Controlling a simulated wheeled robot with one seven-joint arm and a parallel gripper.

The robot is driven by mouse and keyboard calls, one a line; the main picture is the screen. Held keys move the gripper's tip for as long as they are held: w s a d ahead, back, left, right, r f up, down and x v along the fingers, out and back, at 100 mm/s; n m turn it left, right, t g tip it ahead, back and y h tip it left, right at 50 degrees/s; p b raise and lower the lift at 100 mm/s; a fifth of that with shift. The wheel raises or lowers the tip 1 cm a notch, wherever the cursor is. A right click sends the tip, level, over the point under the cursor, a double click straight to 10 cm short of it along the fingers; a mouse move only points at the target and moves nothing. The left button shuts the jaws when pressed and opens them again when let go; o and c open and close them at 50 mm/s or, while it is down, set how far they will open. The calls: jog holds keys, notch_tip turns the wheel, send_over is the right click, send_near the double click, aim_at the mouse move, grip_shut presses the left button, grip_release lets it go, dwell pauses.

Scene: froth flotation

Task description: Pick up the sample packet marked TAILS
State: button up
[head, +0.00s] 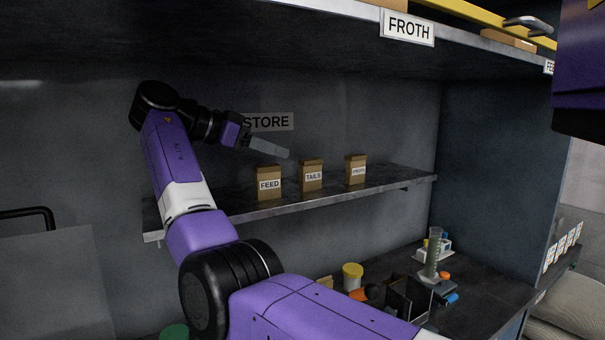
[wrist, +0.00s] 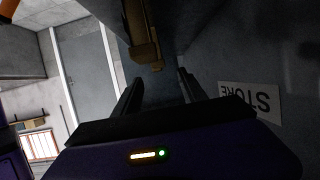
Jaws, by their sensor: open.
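The packet marked TAILS (head: 312,175) is a small brown upright packet with a white label, in the middle of a row of three on the wall shelf in the head view. My gripper (head: 286,153) is above and left of it, over the FEED packet, and apart from both. In the wrist view my gripper (wrist: 160,76) has its two dark fingers spread, with nothing between them. Brown packet shapes (wrist: 142,38) show beyond the fingertips in the wrist view, dim and overlapping; their labels cannot be read there.
The FEED packet (head: 268,184) stands left of TAILS and the FROTH packet (head: 356,170) right of it, both on the shelf (head: 235,216). A STORE sign (head: 268,121) is on the wall behind. An upper shelf (head: 300,40) hangs overhead. Below is a cluttered bench (head: 480,290).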

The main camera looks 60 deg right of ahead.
aim_at(303, 161)
jog(key=x, duration=0.6)
jog(key=shift+p, duration=0.35)
jog(key=shift+p+x, duration=0.6)
jog(key=shift+x, duration=2.25)
jog(key=shift+s+a, duration=0.1)
grip_shut()
